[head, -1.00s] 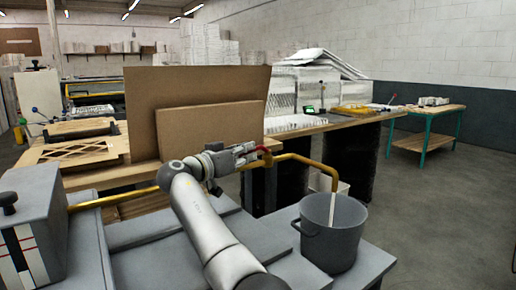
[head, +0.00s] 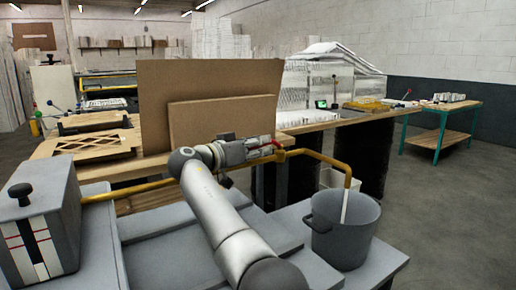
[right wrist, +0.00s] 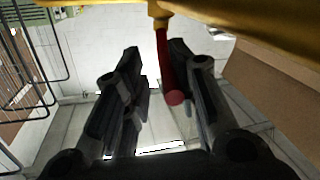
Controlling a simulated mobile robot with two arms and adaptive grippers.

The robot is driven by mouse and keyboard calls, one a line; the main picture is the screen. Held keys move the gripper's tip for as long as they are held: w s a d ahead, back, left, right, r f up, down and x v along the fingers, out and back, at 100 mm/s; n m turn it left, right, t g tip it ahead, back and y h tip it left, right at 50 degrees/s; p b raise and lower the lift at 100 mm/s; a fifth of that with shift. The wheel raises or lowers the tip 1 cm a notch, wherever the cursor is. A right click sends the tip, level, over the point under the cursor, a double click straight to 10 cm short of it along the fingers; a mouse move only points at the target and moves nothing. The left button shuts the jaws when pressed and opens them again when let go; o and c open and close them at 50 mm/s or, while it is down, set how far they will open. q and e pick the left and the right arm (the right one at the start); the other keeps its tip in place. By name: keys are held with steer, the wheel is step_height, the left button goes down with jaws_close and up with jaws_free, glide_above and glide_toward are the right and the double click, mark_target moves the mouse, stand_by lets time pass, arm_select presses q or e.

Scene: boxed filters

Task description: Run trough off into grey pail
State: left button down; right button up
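The trough (head: 38,232) is a grey box with a black knob on top and a striped gauge on its front, at the left in the head view. A yellow pipe (head: 320,156) runs from it to the right and bends down over the grey pail (head: 343,240). A pale stream (head: 345,207) falls from the pipe end into the pail. A red valve lever (head: 277,144) sits on the pipe. My right gripper (head: 262,148) is at the lever. In the right wrist view its fingers are open, with the red lever (right wrist: 169,75) between them. My left gripper is out of view.
Brown boards (head: 215,126) stand upright behind my right arm. A wooden bench (head: 390,112) with a clear cover and small items lies behind the pail. A white bin (head: 332,178) stands behind the pipe. Open floor lies to the right.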

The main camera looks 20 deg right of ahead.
step_height(320, 180, up, 10)
steer(key=shift+f, duration=0.15)
